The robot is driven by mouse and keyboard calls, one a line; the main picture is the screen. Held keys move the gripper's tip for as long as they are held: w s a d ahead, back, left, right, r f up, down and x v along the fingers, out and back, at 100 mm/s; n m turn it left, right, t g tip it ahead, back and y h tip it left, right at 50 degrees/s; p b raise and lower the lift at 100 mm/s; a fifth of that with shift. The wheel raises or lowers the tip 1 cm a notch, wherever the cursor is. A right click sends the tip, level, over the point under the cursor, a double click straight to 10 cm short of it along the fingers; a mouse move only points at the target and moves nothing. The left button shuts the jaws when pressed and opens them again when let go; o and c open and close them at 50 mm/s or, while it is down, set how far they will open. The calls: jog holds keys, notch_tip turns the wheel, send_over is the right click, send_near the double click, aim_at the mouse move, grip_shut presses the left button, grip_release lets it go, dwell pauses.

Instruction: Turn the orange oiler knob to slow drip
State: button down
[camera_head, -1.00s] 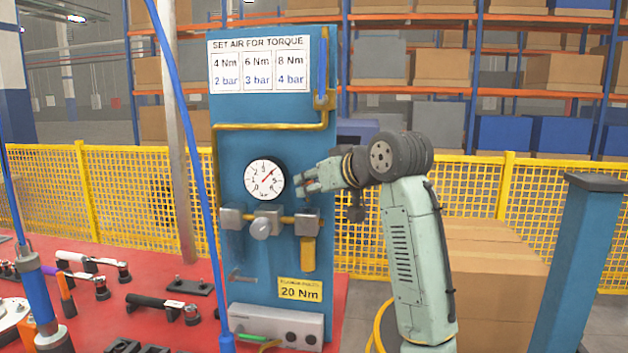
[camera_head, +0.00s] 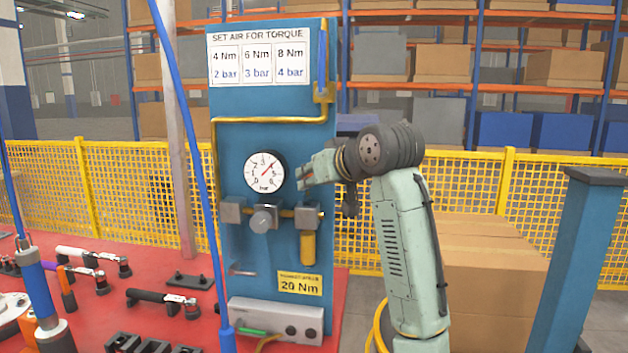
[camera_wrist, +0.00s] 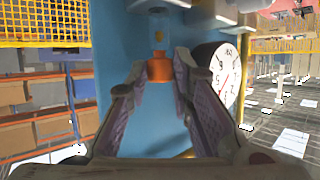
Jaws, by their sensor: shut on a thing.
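The orange oiler knob (camera_wrist: 158,70) sits between my fingertips in the wrist view, with a clear part (camera_wrist: 159,32) of the oiler beyond it. My gripper (camera_wrist: 160,72) is shut on the knob, one finger on each side. In the head view my gripper (camera_head: 303,178) is at the right edge of the blue panel (camera_head: 262,100), just right of the gauge and above the right-hand grey block of the air line. The knob is hidden there by my fingers. I cannot read any drip marking.
The round pressure gauge (camera_head: 264,172) is close left of my gripper. A grey regulator knob (camera_head: 264,219) and a yellow bowl (camera_head: 308,248) are below. A blue hose (camera_head: 190,130) hangs in front at left. Tools lie on the red table (camera_head: 140,275).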

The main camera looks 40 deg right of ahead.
jog(key=shift+w+a+m+g+h+b, duration=0.15)
jog(key=shift+m+h+b, duration=0.1)
jog(key=shift+m+h, duration=0.35)
jog(key=shift+s+a+m+g+h+b, duration=0.1)
jog(key=shift+m+g+h+b, duration=0.1)
jog(key=shift+m+h, duration=0.4)
jog(key=c, duration=1.7)
grip_release()
jog(key=v, duration=1.2)
